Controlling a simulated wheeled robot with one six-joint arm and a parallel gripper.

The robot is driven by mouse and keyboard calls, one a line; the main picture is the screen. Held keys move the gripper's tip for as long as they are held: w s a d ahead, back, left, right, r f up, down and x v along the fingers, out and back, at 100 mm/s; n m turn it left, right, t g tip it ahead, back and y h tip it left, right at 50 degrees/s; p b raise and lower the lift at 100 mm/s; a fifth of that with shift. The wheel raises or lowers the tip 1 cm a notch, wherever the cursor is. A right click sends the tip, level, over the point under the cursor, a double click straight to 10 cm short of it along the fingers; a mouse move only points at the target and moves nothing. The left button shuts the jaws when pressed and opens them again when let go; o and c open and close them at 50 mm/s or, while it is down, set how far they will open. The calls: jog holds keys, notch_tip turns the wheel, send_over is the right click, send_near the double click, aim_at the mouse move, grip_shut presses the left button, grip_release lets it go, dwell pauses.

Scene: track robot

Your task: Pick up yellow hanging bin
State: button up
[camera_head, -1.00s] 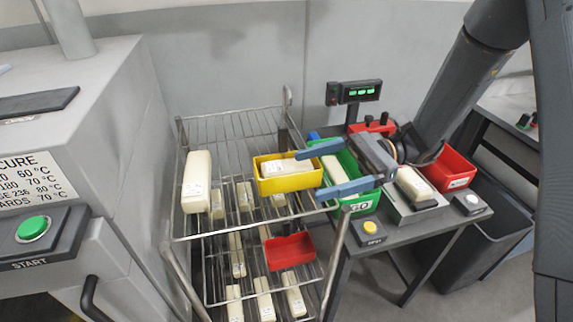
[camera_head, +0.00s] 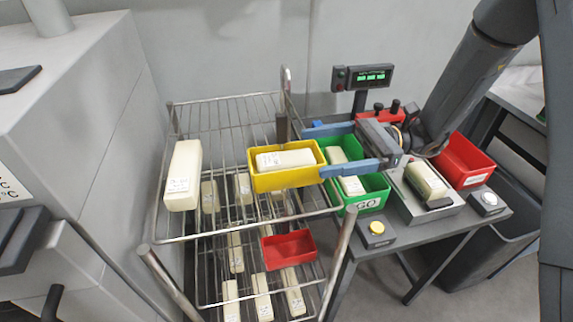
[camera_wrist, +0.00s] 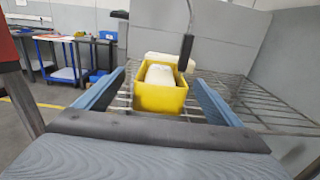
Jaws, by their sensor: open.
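The yellow bin (camera_head: 286,180) sits at the right side of the wire rack's top shelf with a cream block (camera_head: 286,160) inside it. My gripper (camera_head: 312,151) is open, with its blue fingers pointing left at the bin's right end. In the head view the fingertips reach close to the bin; I cannot tell if they touch it. In the wrist view the yellow bin (camera_wrist: 160,97) stands ahead between the two open fingers (camera_wrist: 157,88), roughly centred. Nothing is held.
The wire rack (camera_head: 200,237) holds a large cream block (camera_head: 184,175) at left and more blocks below, beside a red bin (camera_head: 289,249). A green bin (camera_head: 375,196) and a scale (camera_head: 430,205) stand on the right table. A grey machine (camera_head: 75,130) borders the left.

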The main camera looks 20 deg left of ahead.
aim_at(292, 156)
jog(key=shift+a+f, duration=0.1)
jog(key=shift+f, duration=0.15)
jog(key=shift+p+x, duration=0.4)
jog(key=shift+x, duration=0.7)
jog(key=shift+p+x, duration=1.5)
jog(key=shift+x, duration=1.2)
jog(key=shift+w, duration=0.15)
jog(key=c, duration=1.3)
jog(key=shift+o, duration=0.2)
